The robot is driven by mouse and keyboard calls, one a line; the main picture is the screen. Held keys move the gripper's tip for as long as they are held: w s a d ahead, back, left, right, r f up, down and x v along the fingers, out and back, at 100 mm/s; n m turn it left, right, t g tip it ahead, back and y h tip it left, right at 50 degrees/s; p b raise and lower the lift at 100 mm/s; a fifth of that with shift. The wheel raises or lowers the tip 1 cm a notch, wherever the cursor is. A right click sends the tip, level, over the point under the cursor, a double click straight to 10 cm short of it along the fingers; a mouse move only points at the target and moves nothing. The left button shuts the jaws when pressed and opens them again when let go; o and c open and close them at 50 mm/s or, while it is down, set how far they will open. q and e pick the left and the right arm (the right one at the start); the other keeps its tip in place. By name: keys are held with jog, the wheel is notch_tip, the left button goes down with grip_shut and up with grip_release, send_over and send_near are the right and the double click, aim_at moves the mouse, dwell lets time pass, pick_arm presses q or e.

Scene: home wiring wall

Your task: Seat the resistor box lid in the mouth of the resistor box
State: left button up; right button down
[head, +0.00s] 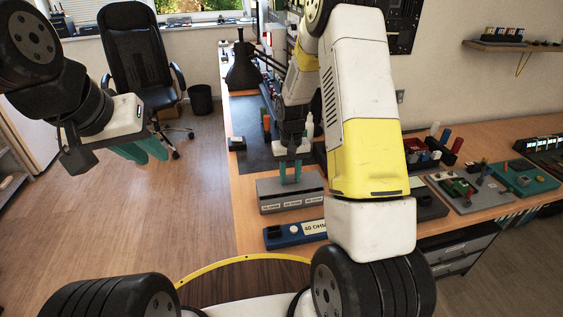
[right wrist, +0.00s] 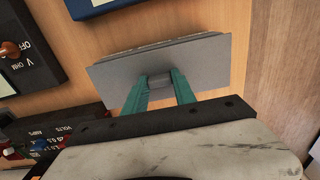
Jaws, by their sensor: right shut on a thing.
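The resistor box (head: 291,205) is a long grey box with white labels on its front, standing on the bench. My right gripper (head: 290,180) points down over it. In the right wrist view my right gripper (right wrist: 160,82) is shut on the knob of the resistor box lid (right wrist: 115,75), a flat grey plate.
A blue box (head: 295,233) lies in front of the resistor box and a dark meter (right wrist: 22,55) beside it. Another instrument with coloured terminals (right wrist: 50,140) stands behind. The bench's edge (right wrist: 250,60) is close. My right arm hides part of the bench.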

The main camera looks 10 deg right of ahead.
aim_at(290, 177)
jog(key=shift+f, duration=0.85)
jog(key=c, duration=0.9)
grip_release()
jog(key=shift+c, duration=0.2)
jog(key=shift+r, duration=0.1)
notch_tip(290, 177, up, 8)
jog(key=shift+f, duration=0.2)
